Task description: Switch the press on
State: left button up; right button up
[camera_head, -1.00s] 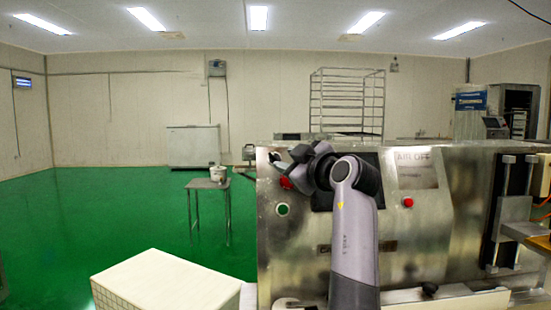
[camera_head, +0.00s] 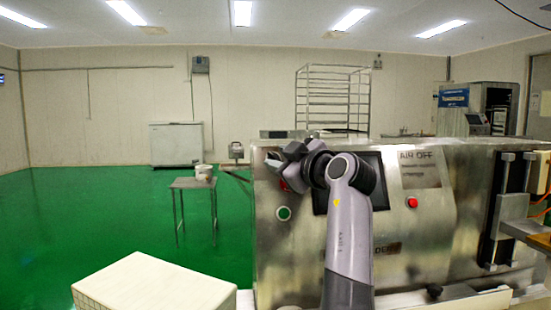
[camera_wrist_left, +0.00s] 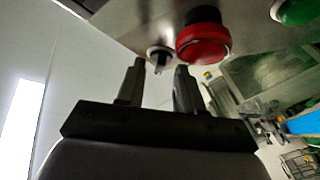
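The steel press (camera_head: 430,240) fills the right half of the head view. Its front has a green button (camera_head: 284,213) and, above it, a red button (camera_head: 283,185) partly covered by my gripper. My left gripper (camera_head: 280,163) is at the panel's upper left corner. In the left wrist view a small dark switch knob (camera_wrist_left: 159,55) sits beside the large red button (camera_wrist_left: 203,42); the green button (camera_wrist_left: 299,11) is farther right. The left fingers (camera_wrist_left: 158,82) are apart, with the knob just beyond the gap between them. Contact cannot be told. My right gripper is not in view.
Another red button (camera_head: 411,202) sits on the panel under an "AIR OFF" label. A white box-like block (camera_head: 150,285) stands at the front left. A small table (camera_head: 190,184) with a white pot (camera_head: 203,171) stands behind on open green floor.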

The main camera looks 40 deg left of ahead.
pick_arm(q)
jog(key=shift+a, duration=0.15)
dwell(0.3)
grip_shut()
